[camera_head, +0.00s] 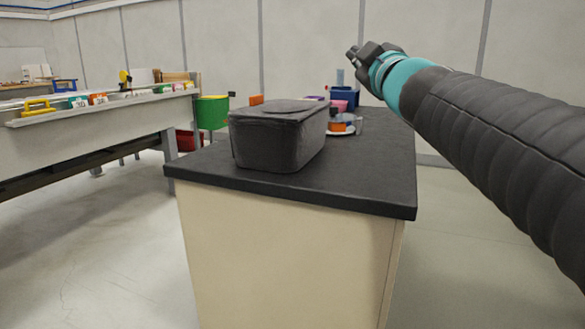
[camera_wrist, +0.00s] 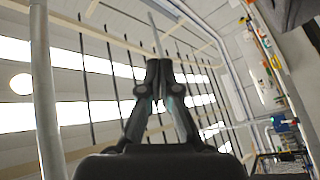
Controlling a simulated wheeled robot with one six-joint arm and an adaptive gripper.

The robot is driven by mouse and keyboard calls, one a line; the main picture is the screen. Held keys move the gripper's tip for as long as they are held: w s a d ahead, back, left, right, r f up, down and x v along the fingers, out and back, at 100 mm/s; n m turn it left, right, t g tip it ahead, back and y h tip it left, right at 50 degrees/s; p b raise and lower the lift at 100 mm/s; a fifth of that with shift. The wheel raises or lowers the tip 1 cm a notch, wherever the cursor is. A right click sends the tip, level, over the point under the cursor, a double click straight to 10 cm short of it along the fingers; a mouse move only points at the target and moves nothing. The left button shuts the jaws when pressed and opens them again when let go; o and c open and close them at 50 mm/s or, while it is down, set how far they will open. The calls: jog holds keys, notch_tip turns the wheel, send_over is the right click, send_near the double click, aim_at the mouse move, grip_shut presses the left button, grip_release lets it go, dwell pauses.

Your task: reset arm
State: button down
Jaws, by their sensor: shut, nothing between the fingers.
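My gripper (camera_head: 353,54) shows in the head view at the upper right, raised in the air above the far right part of the black-topped cabinet. My arm reaches in from the right edge. In the wrist view my gripper (camera_wrist: 160,66) points toward the ceiling, its two fingers together and with nothing between them.
A dark lidded bin (camera_head: 270,140) stands on the black countertop (camera_head: 370,180). Behind it are a plate with an orange item (camera_head: 340,127) and a blue container (camera_head: 344,98). A long workbench (camera_head: 80,128) with small bins is at the left. Floor shows between them.

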jog(key=s+d+f+m+g+h, duration=0.2)
jog(key=s+d+f+m, duration=0.15)
jog(key=f, duration=0.45)
jog(key=s+d+f+m+g+h, duration=0.2)
jog(key=s+f+m+g+h, duration=0.15)
jog(key=f, duration=0.45)
jog(key=s+d+f+m+g+h, duration=0.1)
jog(key=s+d+f+m+g, duration=0.15)
jog(key=s+f, duration=0.4)
jog(key=s+a+f+m+g+y, duration=0.1)
jog(key=s+a+f+g, duration=0.1)
jog(key=s+f, duration=0.5)
jog(key=s+a+f+m+g+y, duration=0.1)
jog(key=s+f+g, duration=0.3)
jog(key=f, duration=0.9)
jog(key=s+a, duration=0.1)
jog(key=s, duration=0.2)
jog(key=shift+s+f+m+g, duration=0.25)
jog(key=shift+s+m+g, duration=0.05)
jog(key=shift+s+m, duration=0.1)
